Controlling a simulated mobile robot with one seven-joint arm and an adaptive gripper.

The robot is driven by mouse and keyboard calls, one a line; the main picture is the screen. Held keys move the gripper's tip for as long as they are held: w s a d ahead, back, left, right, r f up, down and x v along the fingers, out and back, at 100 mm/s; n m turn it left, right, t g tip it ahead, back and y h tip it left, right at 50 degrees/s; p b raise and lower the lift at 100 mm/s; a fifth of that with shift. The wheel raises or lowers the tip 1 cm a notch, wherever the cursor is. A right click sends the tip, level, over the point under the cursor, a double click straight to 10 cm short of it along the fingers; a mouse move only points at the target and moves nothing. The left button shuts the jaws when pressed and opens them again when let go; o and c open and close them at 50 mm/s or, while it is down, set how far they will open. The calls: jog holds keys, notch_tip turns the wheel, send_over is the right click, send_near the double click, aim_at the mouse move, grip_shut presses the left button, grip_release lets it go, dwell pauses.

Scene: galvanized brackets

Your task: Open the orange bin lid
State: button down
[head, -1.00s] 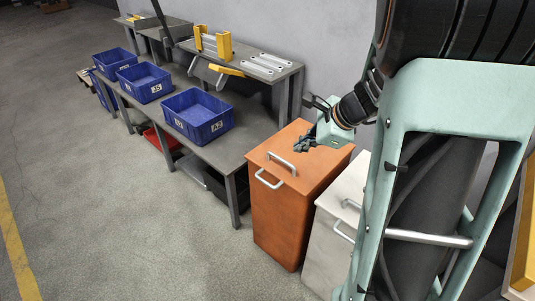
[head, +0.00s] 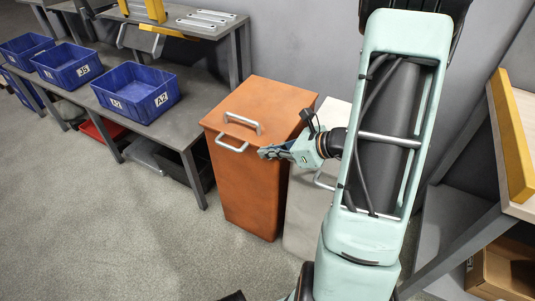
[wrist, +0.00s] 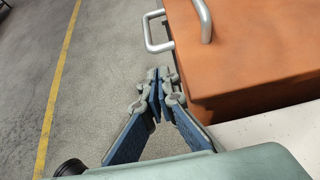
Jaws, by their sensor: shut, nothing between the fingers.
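The orange bin (head: 241,185) stands on the floor with its lid (head: 270,100) down. A silver handle (head: 243,123) sits on top of the lid, and a second silver handle (head: 232,146) sticks out from the upper front. In the wrist view the lid (wrist: 245,50) fills the upper right, with the top handle (wrist: 203,18) and the front handle (wrist: 152,35) at its left edge. My gripper (head: 264,153) is shut and empty. It is by the bin's front right, to the right of the front handle. In the wrist view my gripper (wrist: 160,82) is below that handle, apart from it.
A white bin (head: 303,205) stands right of the orange one, partly behind my arm. A grey workbench (head: 180,135) with blue crates (head: 138,92) is to the left. A wooden-topped table (head: 517,150) is at the right. The floor in front is clear.

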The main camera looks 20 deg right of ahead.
jog(key=b+x, duration=0.2)
jog(key=x, duration=0.5)
